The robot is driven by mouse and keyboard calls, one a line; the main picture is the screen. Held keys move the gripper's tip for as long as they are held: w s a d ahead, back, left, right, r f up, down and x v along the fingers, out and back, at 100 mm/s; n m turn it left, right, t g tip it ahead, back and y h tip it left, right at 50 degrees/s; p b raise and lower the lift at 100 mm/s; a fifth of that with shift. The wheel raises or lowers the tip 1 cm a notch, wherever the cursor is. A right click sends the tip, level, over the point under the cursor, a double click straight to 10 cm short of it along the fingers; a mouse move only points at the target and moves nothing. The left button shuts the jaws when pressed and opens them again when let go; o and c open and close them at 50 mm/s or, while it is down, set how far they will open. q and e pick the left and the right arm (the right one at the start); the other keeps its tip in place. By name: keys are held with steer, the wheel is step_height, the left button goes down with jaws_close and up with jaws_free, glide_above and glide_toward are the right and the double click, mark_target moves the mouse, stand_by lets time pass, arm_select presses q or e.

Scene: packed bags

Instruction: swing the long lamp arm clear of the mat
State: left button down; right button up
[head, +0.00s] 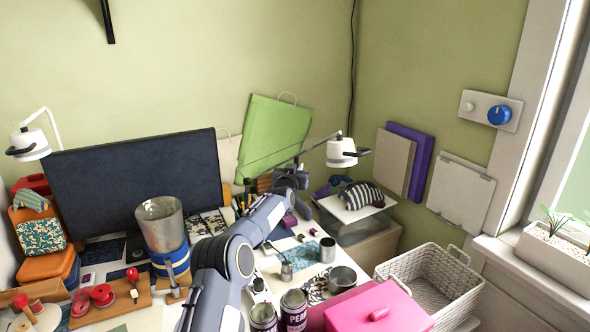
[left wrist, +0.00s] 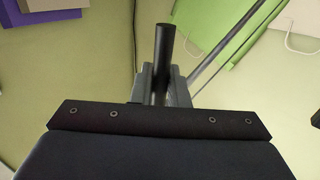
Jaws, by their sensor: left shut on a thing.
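The long lamp arm (head: 320,144) is a thin dark rod that slants up to the right behind my left gripper, ending at a white lamp head (head: 341,153). My left gripper (head: 296,166) is shut at the rod, by the green bag. In the left wrist view my left gripper (left wrist: 160,86) is shut on a short dark upright bar (left wrist: 164,45), which seems to be a grip on the lamp arm; the thin rod (left wrist: 226,47) passes just beside it. A blue patterned sheet (head: 304,256) lies on the table below; I cannot tell if it is the mat. My right gripper is out of view.
A monitor (head: 130,180) and a second white lamp (head: 28,143) stand at the left. The green bag (head: 268,135) leans on the wall. A striped bundle (head: 361,194) sits on a clear box. A pink box (head: 378,308), cans and a white basket (head: 432,285) are in front.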

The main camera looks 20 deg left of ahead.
arm_select(q)
steer(key=c, duration=1.5)
jaws_free()
steer(key=shift+s, duration=0.15)
steer(key=s+d+b, duration=0.1)
steer(key=s+b, duration=0.1)
steer(key=s, duration=0.5)
steer(key=shift+s+d+b, duration=0.2)
steer(key=shift+d+b, duration=0.05)
steer(key=shift+b, duration=0.1)
